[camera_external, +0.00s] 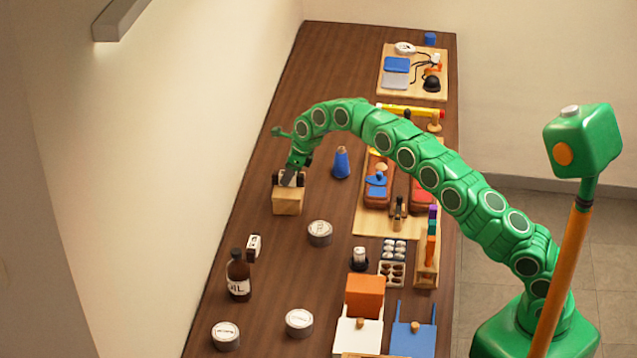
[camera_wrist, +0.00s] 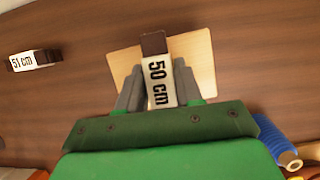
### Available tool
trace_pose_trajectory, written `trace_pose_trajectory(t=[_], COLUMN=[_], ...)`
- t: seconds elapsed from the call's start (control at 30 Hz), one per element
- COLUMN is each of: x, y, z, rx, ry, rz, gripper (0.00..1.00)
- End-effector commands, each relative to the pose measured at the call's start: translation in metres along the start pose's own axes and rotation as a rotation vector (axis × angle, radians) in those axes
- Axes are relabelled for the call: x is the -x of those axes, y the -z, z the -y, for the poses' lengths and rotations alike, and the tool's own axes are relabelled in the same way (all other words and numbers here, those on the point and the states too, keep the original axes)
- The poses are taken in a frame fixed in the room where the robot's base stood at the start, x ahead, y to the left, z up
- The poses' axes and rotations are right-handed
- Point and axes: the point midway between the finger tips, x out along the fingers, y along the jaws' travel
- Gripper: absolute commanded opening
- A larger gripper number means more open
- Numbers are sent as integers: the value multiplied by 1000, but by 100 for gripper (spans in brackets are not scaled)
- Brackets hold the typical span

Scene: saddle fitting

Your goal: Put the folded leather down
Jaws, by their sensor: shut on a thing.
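My gripper (camera_wrist: 159,92) is shut on a folded leather (camera_wrist: 153,43), a dark brown piece with a white label reading "50 cm". In the external view my gripper (camera_external: 290,178) points down right over a pale wooden block (camera_external: 287,204) near the table's left edge. The block's top (camera_wrist: 204,57) shows behind and around the leather in the wrist view. I cannot tell whether the leather touches the block. A second folded leather (camera_wrist: 34,60), labelled "51 cm", lies apart on the table; in the external view it (camera_external: 254,243) is beside the oil bottle.
A blue cone of thread (camera_external: 341,163) stands right of the block. A round tin (camera_external: 320,233) is in front of it, and the brown oil bottle (camera_external: 238,275) is nearer the camera. A wooden board (camera_external: 372,224) with saddle parts lies to the right. The table behind the block is bare.

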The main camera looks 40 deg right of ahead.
Motion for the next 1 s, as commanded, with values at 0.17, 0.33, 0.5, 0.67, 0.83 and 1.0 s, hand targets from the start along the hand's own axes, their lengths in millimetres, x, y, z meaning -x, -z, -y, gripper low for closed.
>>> trace_pose_trajectory(t=[0.17,0.33,0.5,0.67,0.83,1.0], x=[-2,-2,-2,-2,3,15], y=[1,1,1,1,0,0], z=[0,0,0,0,0,1], rx=[0,0,0,0,0,0], ry=[0,0,0,0,0,1], rz=[0,0,0,0,0,1], gripper=[0,55,60,60,60,60])
